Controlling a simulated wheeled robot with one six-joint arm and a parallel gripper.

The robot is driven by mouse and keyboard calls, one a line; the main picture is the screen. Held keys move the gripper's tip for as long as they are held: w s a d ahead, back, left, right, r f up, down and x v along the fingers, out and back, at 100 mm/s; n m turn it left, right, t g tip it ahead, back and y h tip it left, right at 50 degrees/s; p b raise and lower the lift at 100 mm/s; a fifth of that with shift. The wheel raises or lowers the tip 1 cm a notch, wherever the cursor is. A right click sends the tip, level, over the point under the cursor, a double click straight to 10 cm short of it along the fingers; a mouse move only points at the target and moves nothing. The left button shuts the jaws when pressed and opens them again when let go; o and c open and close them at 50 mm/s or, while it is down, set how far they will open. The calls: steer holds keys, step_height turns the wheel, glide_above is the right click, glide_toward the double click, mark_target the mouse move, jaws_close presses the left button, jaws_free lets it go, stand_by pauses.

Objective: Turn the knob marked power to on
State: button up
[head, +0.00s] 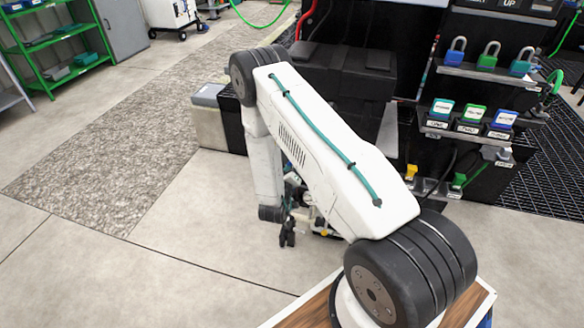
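I see no knob that I can make out as the one marked power; my arm covers part of the view and lettering at this size is mostly unreadable. My gripper (287,239) hangs low beside my white arm, over the grey floor, left of the dark stand. Its dark fingertips are small and point down. I cannot tell whether they are open or shut, and no object shows between them.
A dark stand (345,72) rises behind my arm. At right, its shelves hold padlocks (488,56) and small labelled boxes (471,120). A grey bin (209,118) stands left of it. A green rack (62,50) is far left. The floor at left is clear.

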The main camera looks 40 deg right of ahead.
steer(key=o, duration=1)
steer(key=v, duration=0.8)
steer(key=shift+d+f, duration=0.1)
